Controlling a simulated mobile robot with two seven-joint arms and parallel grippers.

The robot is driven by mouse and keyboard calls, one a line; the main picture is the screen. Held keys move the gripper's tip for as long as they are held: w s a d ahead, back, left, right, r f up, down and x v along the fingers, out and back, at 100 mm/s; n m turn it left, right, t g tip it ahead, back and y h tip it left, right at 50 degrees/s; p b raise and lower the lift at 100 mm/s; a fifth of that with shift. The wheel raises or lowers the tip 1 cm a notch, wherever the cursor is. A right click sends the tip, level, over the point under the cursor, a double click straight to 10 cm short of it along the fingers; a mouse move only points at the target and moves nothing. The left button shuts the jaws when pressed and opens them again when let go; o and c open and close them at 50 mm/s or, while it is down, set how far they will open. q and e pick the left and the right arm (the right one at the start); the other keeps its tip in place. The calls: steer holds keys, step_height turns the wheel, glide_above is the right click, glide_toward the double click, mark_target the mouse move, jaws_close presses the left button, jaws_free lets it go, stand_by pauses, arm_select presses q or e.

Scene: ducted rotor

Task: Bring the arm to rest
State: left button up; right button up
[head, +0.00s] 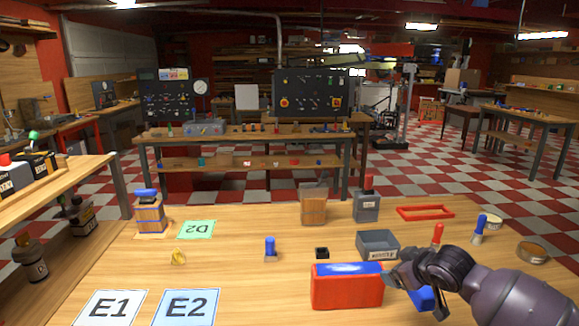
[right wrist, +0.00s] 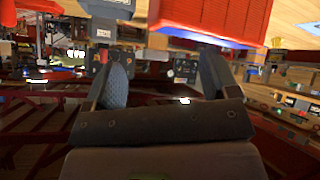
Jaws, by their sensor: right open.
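My right arm comes in from the right in the head view. Its gripper (head: 397,280) is beside the right end of a red box with a blue top (head: 347,288), over the wooden table (head: 230,275). In the right wrist view the gripper (right wrist: 165,78) has its two fingers apart with nothing held between them. A large red surface, likely the box (right wrist: 215,18), shows beyond the fingers at the top. Whether the gripper touches the box I cannot tell. My left gripper is not in view.
A grey bin (head: 378,244), a red-handled tool (head: 437,235) and a blue object (head: 423,298) partly hidden by my arm are close by. A red frame (head: 425,212) lies behind. Cards E1 (head: 108,308) and E2 (head: 186,306) lie front left.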

steer(key=s+a+f+t+y, duration=0.1)
steer(key=s+a+f+t, duration=0.15)
steer(key=s, duration=0.35)
steer(key=s+a+f+t+y, duration=0.1)
steer(key=s+a+f+t, duration=0.1)
steer(key=s+a+f, duration=0.3)
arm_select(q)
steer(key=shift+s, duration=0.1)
arm_select(e)
steer(key=s+d+f+m+g+h, duration=0.1)
steer(key=s+f, duration=0.3)
steer(key=s, duration=0.4)
steer(key=s+d+f+m+g+h, duration=0.1)
steer(key=s+d+f+m+h, duration=0.1)
steer(key=s, duration=0.7)
steer(key=s+d+f+m+g+h, duration=0.1)
steer(key=s+d+f+m+h, duration=0.1)
steer(key=s+d+f, duration=0.3)
steer(key=s+f+m, duration=0.1)
steer(key=s+f, duration=0.2)
steer(key=s, duration=0.1)
steer(key=shift+s+f, duration=0.15)
steer(key=shift+s, duration=0.1)
steer(key=shift+d, duration=0.1)
